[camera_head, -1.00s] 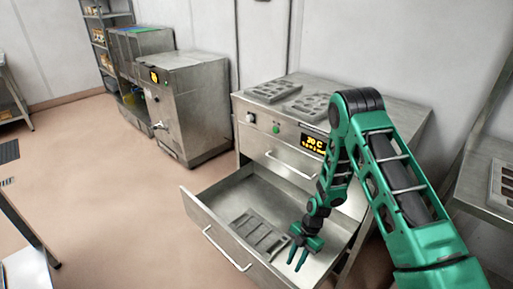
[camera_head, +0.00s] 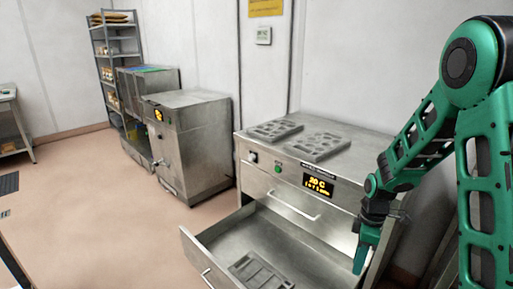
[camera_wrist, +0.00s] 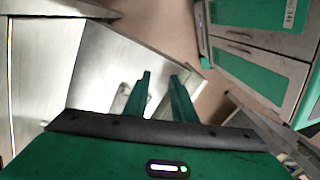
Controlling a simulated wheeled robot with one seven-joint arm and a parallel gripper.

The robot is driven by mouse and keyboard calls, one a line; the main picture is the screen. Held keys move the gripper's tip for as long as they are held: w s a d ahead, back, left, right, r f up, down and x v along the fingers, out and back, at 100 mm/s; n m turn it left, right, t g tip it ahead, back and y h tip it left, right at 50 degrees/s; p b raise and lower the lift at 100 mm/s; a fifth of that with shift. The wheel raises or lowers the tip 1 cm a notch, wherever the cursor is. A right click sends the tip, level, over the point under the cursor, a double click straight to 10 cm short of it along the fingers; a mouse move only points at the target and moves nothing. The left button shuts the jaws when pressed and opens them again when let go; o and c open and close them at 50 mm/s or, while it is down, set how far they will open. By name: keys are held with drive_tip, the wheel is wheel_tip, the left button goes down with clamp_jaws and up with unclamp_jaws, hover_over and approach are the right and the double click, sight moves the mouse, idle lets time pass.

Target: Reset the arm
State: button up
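My gripper (camera_head: 363,258) hangs pointing down at the right side of the open drawer (camera_head: 225,230), in front of the steel machine (camera_head: 345,160). The wrist view shows the two green fingers of the gripper (camera_wrist: 160,95) apart with nothing between them. The arm is bent and raised on the right of the head view. A grey mould (camera_head: 260,272) lies on the drawer floor at the front, apart from the gripper.
Two grey moulds (camera_head: 275,130) (camera_head: 318,146) lie on top of the machine. Another steel machine (camera_head: 190,145) and a shelf rack (camera_head: 112,60) stand to the left. The floor (camera_head: 100,210) at left is open. Green-fronted cabinets (camera_wrist: 265,50) show in the wrist view.

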drive_tip(key=s+d+r+m, duration=0.8)
drive_tip(key=s+r+m, duration=0.2)
drive_tip(key=s+r, duration=0.25)
drive_tip(key=s+d+r+m, duration=0.1)
drive_tip(key=s+r+m, duration=0.2)
drive_tip(key=s, duration=0.3)
drive_tip(key=s+d+r+m+t, duration=0.1)
drive_tip(key=s+r+m, duration=0.2)
drive_tip(key=s+m, duration=0.3)
drive_tip(key=shift+s+m+h, duration=0.3)
drive_tip(key=shift+s+h, duration=0.1)
drive_tip(key=shift+s, duration=0.25)
drive_tip(key=shift+w+f, duration=0.2)
drive_tip(key=shift+w, duration=0.45)
